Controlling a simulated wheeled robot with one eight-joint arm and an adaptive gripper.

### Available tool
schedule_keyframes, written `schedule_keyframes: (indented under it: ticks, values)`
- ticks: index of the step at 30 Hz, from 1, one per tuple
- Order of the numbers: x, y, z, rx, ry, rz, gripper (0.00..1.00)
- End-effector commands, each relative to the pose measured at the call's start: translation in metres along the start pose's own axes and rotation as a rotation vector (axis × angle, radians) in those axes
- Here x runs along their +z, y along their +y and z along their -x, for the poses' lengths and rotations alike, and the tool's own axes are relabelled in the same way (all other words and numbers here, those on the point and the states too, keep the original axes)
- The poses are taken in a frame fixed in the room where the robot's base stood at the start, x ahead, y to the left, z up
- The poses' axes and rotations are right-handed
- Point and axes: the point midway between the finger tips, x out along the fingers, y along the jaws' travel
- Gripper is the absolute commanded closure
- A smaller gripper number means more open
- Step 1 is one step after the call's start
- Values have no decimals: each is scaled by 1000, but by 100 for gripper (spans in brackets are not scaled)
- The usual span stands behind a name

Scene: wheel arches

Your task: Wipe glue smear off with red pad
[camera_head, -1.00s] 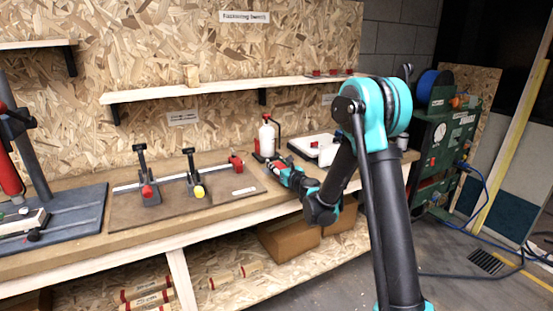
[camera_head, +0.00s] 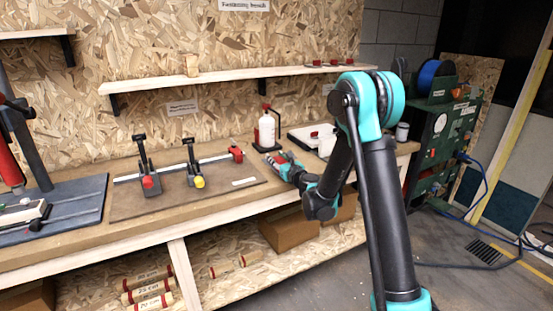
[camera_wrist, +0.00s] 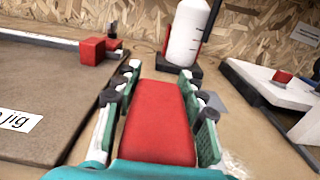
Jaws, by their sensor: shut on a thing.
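My gripper (camera_wrist: 160,85) is shut on the red pad (camera_wrist: 162,120), a red block lying lengthwise between the two fingers in the wrist view. In the head view my gripper (camera_head: 276,162) is low over the right part of the bench, just in front of the white bottle. A faint whitish patch (camera_wrist: 231,162), perhaps the glue smear, shows on the bench right of my gripper in the wrist view. Its full extent is hidden by the gripper. I cannot tell whether the pad touches the bench.
The white bottle (camera_head: 267,133) stands in a dark holder behind my gripper. A jig board (camera_head: 130,205) with clamps and a red end block (camera_head: 236,152) lies to the left. A white-topped tray (camera_head: 303,136) is to the right. A shelf (camera_head: 225,80) runs above the bench.

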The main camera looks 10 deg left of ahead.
Motion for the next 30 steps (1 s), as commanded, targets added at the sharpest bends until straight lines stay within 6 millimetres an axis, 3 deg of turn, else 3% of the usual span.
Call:
schedule_keyframes:
  ticks: [30]
  values:
    - [-14, -5, 0, 0, 0, 0, 89]
